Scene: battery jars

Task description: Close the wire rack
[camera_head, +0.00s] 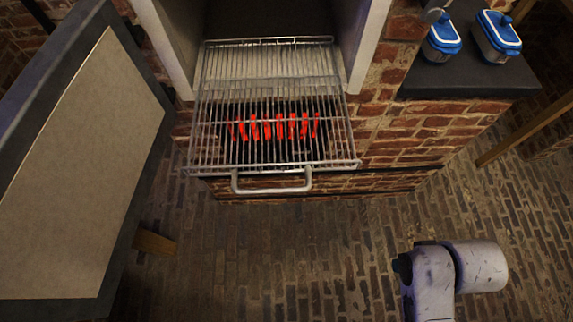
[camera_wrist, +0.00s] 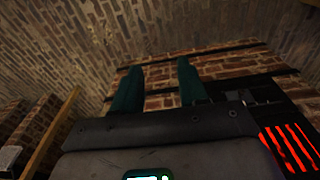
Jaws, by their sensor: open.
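The wire rack (camera_head: 272,97) is a silver grid that sticks out of the open brick-set oven in the head view. Its back part lies inside the opening and its front part reaches out over glowing red bars. A silver handle (camera_head: 272,188) shows just below its front edge; I cannot tell whether it belongs to the rack or the front below. My gripper (camera_wrist: 157,66) shows in the wrist view as two dark teal fingers, apart and with nothing between them. It points toward brickwork and is not touching the rack. My arm is at the lower right of the head view.
A large grey framed panel (camera_head: 85,165) stands at the left. Blue-lidded containers (camera_head: 443,37) stand on a dark counter (camera_head: 470,82) at the upper right. Glowing red bars (camera_wrist: 288,145) also show in the wrist view. The brick floor (camera_head: 300,255) before the rack is clear.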

